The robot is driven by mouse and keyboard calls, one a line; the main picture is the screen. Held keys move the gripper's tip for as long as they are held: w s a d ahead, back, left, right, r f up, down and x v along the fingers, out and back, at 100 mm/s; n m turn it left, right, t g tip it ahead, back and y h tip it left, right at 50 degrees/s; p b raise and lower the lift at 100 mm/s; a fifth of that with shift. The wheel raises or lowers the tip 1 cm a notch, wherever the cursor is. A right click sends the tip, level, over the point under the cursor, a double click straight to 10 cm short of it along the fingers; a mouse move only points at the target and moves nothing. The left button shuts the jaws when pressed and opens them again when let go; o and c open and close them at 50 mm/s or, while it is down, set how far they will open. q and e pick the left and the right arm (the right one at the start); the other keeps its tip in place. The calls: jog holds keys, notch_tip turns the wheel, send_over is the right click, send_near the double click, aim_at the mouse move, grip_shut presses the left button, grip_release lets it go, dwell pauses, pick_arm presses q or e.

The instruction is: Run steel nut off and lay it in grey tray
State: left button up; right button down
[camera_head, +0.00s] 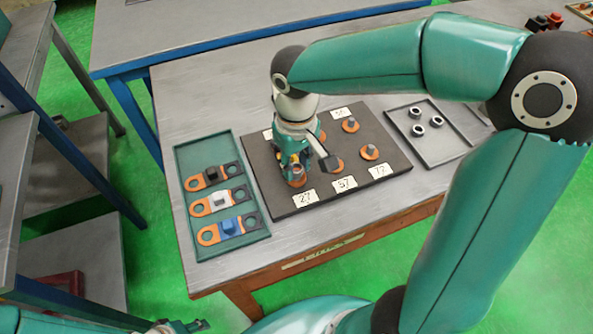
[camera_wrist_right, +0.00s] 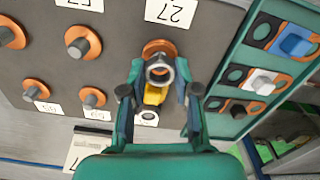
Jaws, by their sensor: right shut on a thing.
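My right gripper (camera_head: 294,166) points down over the front left corner of the dark board, by the label 27. In the right wrist view its fingers (camera_wrist_right: 160,73) are shut on a steel nut (camera_wrist_right: 160,67), a grey ring with a dark centre. An orange washer (camera_wrist_right: 157,46) shows just behind the nut. I cannot tell whether the nut still sits on its post. The grey tray (camera_head: 455,148) lies to the right of the board with three steel nuts in it. Part of what looks like my left gripper (camera_head: 180,326) shows at the bottom edge, its fingers unclear.
The dark board (camera_head: 258,163) carries several posts with orange washers (camera_head: 371,151) and white number labels. A teal tray (camera_head: 255,234) at the left holds three orange-ended pieces with black, white and blue blocks. Bare table lies between the board and the grey tray.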

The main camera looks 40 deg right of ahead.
jog(key=shift+r+p, duration=2.3)
jog(key=shift+r, duration=0.6)
